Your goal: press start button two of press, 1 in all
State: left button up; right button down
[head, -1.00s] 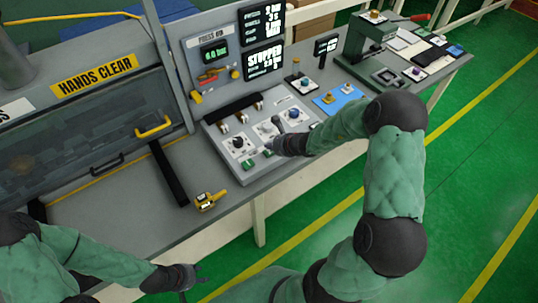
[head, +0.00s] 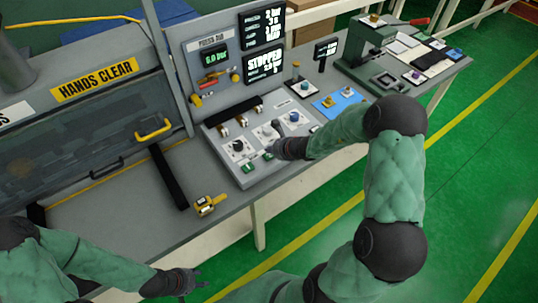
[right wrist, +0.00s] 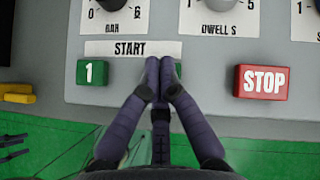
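The press control panel (head: 222,161) lies on the bench, with a START label over two green buttons in the right wrist view. Start button one (right wrist: 91,72) is green with a white 1. Start button two (right wrist: 178,70) is mostly hidden behind my right gripper (right wrist: 160,66); only a green sliver shows. The right gripper is shut and empty, its fingertips together in front of that button. I cannot tell whether they touch it. In the head view the right gripper (head: 270,152) is over the panel's front right. My left gripper (head: 198,279) is open and empty before the bench.
A red STOP button (right wrist: 262,82) sits just right of the fingers. Dials stand above the START label. The display (head: 264,63) reads STOPPED. A yellow-black device (head: 209,204) lies on the bench, left of the panel. A blue mat (head: 338,102) lies to the right.

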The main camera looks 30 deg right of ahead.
aim_at(271, 156)
dwell(0.5)
jog(key=shift+f+b, duration=0.45)
jog(key=shift+b, duration=0.2)
jog(key=shift+f+b, duration=0.45)
jog(key=shift+b, duration=0.15)
dwell(0.7)
jog(key=shift+r, duration=0.15)
jog(key=shift+r+p, duration=0.65)
jog(key=shift+r, duration=0.15)
jog(key=shift+r+p, duration=1.9)
jog(key=shift+r, duration=0.65)
jog(key=shift+f, duration=0.1)
